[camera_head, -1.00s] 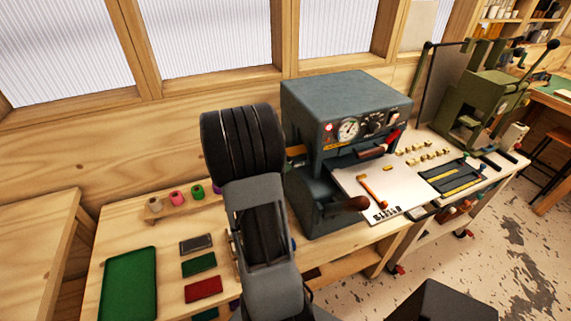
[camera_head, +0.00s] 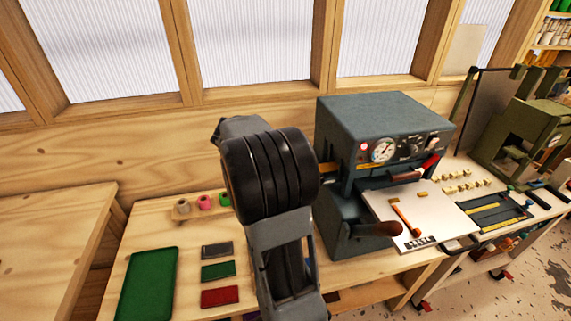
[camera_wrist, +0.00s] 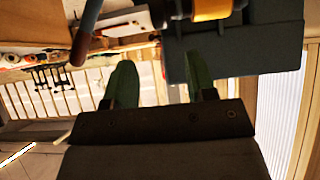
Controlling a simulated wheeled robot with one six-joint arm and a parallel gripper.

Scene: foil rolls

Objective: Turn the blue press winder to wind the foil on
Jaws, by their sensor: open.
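The grey-blue foil press (camera_head: 385,115) stands on the bench right of my arm in the head view. The blue winder cannot be made out clearly; my arm covers much of that side. In the wrist view my gripper (camera_wrist: 158,72) has two green fingers spread apart with nothing between them. The press body (camera_wrist: 260,45) is beside and behind the right finger. A gold roll (camera_wrist: 212,9) sits at the top edge, above the fingers. A lever with a brown grip (camera_wrist: 82,45) is at the upper left.
A white plate (camera_head: 420,205) with an orange-handled tool lies before the press. A green tray (camera_head: 147,285), foil blocks (camera_head: 219,270) and small coloured rolls (camera_head: 204,201) lie left of my arm. A green press (camera_head: 525,140) stands far right.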

